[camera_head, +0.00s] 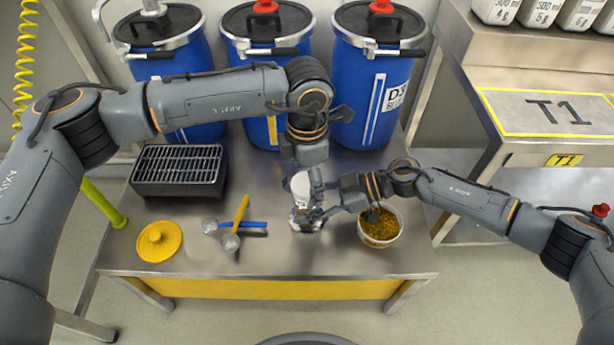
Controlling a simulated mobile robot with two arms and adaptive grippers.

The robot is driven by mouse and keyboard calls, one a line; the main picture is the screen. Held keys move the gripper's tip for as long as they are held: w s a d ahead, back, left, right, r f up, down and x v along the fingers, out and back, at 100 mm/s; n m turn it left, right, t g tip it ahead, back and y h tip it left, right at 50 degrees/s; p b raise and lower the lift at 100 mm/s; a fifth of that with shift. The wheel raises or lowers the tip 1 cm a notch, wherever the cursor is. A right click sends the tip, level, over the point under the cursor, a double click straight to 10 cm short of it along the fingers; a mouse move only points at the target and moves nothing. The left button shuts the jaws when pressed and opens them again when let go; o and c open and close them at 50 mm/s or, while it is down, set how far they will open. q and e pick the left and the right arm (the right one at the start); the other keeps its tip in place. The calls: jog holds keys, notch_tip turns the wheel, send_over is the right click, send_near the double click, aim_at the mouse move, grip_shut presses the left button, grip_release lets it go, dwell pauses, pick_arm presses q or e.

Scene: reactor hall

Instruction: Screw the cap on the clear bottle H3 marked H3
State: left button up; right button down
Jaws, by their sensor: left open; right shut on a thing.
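A bottle with a white part (299,186) stands near the middle of the steel table (270,258), partly hidden by both grippers. A dark mark on the white part is too small to read. My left gripper (316,188) points down close beside the bottle's upper part, open. My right gripper (320,213) reaches in from the right and is shut on the bottle low down, where bluish clear and dark parts show between its fingers. I cannot make out the cap separately or tell whether it is seated.
A tub of yellow-brown granules (380,228) stands right of the bottle, under my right wrist. Blue drums (366,95) line the back.

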pick_arm(q)
jog(key=shift+r, duration=2.3)
jog(key=shift+c, duration=0.4)
notch_tip(320, 180, up, 4)
jog(key=n, duration=0.5)
jog(key=shift+f, duration=0.25)
jog(key=shift+f, duration=0.1)
jog(key=shift+f, duration=3.95)
